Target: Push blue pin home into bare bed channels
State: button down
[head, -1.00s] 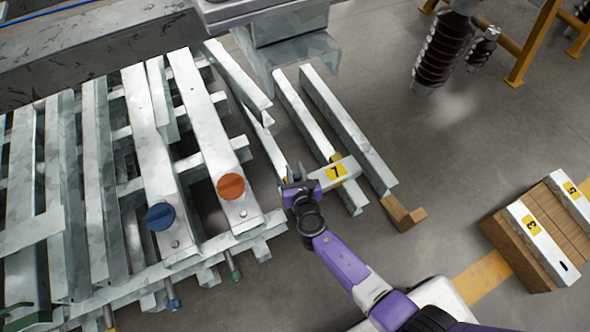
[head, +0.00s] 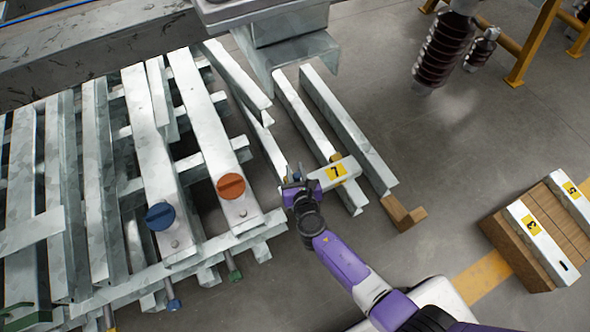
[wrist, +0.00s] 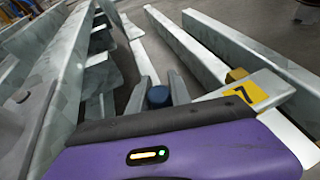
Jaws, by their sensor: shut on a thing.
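My gripper (head: 297,178) is beside the right end of the slatted steel frame, at the near end of loose channels. In the wrist view my gripper (wrist: 158,88) has its two grey fingers either side of a short blue round pin (wrist: 158,97) and is shut on it. Only the pin's top shows; its lower part and any hole under it are hidden. Long grey steel channels (head: 345,130) lie to the right of the gripper, also in the wrist view (wrist: 188,45). A pale bar with a yellow 7 label (head: 338,173) reaches right from beside the fingers.
A blue knob (head: 160,216) and an orange knob (head: 231,186) sit on the frame's channels. A wooden block (head: 403,213) lies at a channel's near end. A crate (head: 520,250) with bars 3 and 5 stands right. A grey steel structure (head: 290,50) overhangs the top.

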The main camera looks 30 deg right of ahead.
jog(key=shift+f+b, duration=2.2)
jog(key=shift+f, duration=0.1)
jog(key=shift+f+b, duration=0.45)
jog(key=shift+f, duration=0.5)
jog(key=c, duration=1.1)
grip_release()
notch_tip(320, 180, up, 20)
jog(key=p, duration=1.6)
jog(key=shift+p, duration=0.3)
